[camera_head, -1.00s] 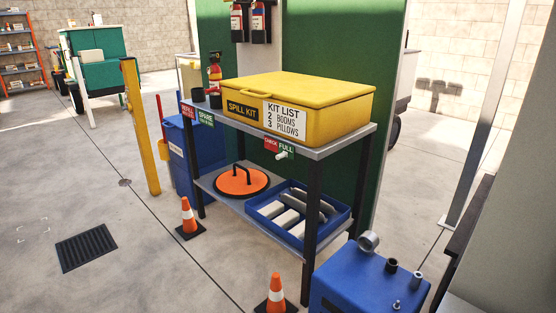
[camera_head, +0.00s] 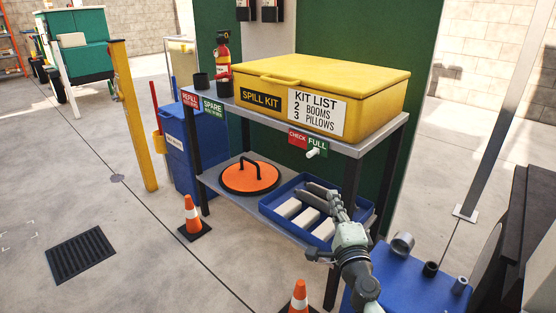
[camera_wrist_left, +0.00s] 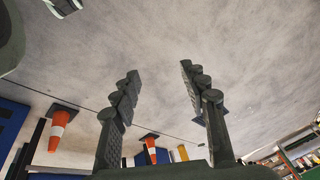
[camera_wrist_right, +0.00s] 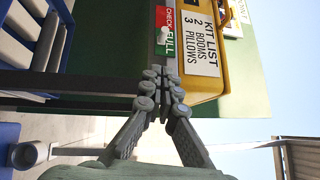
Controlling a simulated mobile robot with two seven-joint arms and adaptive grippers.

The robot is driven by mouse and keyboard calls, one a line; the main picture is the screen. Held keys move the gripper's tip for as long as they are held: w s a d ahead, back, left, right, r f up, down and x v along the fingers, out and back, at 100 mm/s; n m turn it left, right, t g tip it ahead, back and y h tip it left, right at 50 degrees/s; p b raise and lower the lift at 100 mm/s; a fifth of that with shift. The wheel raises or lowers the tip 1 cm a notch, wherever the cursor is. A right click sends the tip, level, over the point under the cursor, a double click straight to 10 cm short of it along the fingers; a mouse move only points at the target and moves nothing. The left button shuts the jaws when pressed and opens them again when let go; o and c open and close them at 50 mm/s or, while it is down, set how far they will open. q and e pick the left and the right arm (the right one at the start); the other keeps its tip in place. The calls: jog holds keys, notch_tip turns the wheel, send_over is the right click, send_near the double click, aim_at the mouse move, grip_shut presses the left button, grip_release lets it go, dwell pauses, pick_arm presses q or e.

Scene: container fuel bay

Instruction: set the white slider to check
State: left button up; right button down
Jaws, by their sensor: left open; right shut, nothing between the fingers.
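The white slider (camera_head: 313,153) sticks out from the front edge of the upper shelf, below the green FULL half of a red and green label (camera_head: 307,142). The red CHECK half is to its left. My right gripper (camera_head: 318,190) is shut and empty, below the slider and in front of the blue tray, not touching the slider. In the right wrist view its closed fingertips (camera_wrist_right: 162,80) point toward the label (camera_wrist_right: 165,28), with a gap between. My left gripper (camera_wrist_left: 159,72) is open and empty over the floor, outside the head view.
A yellow spill kit box (camera_head: 370,85) stands on the upper shelf. A blue tray (camera_head: 268,207) and an orange lid (camera_head: 250,180) are on the lower shelf. A blue cabinet (camera_head: 400,275) is at lower right. Traffic cones (camera_head: 193,213) stand before the shelf.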

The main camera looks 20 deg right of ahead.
pick_arm(q)
jog(key=shift+a+r, duration=0.1)
jog(key=shift+r, duration=0.05)
pick_arm(e)
jog(key=shift+w+d+m+h, duration=0.3)
jog(key=shift+d+m+h, duration=0.2)
jog(key=shift+m, duration=0.4)
send_near(312, 153)
jog(key=w+d, duration=0.2)
jog(key=d, duration=0.3)
pick_arm(q)
jog(key=shift+w+f+p, duration=0.2)
jog(key=shift+f+p, duration=0.1)
jog(key=shift+f, duration=0.25)
pick_arm(e)
jog(key=w+a, duration=0.2)
jog(key=w, duration=0.1)
jog(key=shift+w+r, duration=0.15)
jog(key=shift+w, duration=0.05)
